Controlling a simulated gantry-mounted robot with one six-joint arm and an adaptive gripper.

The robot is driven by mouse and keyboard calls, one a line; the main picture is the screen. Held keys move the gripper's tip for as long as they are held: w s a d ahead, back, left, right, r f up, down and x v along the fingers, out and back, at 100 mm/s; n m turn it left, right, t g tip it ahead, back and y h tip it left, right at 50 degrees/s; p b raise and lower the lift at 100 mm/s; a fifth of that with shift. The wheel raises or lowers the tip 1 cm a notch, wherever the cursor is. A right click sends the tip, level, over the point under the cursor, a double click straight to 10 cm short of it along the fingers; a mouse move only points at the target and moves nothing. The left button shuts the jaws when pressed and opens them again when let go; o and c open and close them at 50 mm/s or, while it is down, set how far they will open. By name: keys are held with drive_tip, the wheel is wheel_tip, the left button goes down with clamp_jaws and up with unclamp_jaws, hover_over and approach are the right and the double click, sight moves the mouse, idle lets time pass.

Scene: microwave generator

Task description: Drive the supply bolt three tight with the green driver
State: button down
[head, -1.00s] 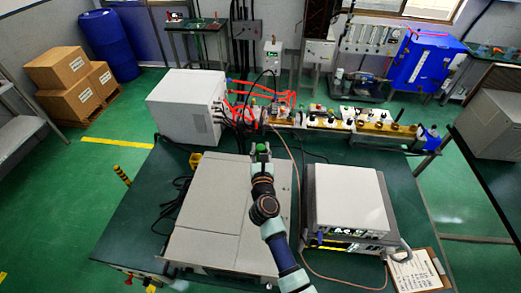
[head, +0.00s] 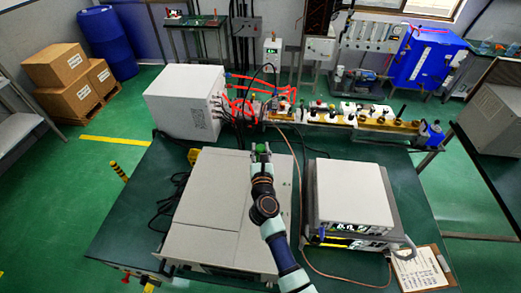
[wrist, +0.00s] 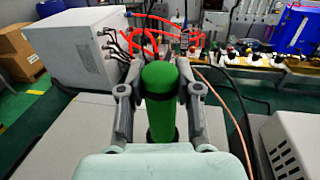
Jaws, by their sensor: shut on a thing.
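My gripper (wrist: 160,98) is shut on the green driver (wrist: 158,85). The driver's rounded green handle stands between the two grey fingers in the wrist view. In the head view the green driver (head: 262,148) shows small at the end of my arm, above the back edge of the large grey box. The driver's tip is hidden. I cannot pick out supply bolt three in these frames; the views are too small and my gripper covers part of the scene.
A large grey box (head: 215,215) lies under my arm. A white cabinet (head: 185,103) with red tubes stands behind at left. A smaller grey unit (head: 350,190) sits at right. A yellow rail (head: 350,123) with several fittings runs along the back. A clipboard (head: 420,270) lies at front right.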

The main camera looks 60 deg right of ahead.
drive_tip(key=shift+f+b, duration=0.9)
drive_tip(key=shift+f, duration=0.2)
drive_tip(key=shift+f+b, duration=0.75)
drive_tip(key=shift+f, duration=0.3)
idle(2.4)
wheel_tip(320, 180, up, 10)
drive_tip(key=p, duration=0.9)
drive_tip(key=shift+f, duration=0.35)
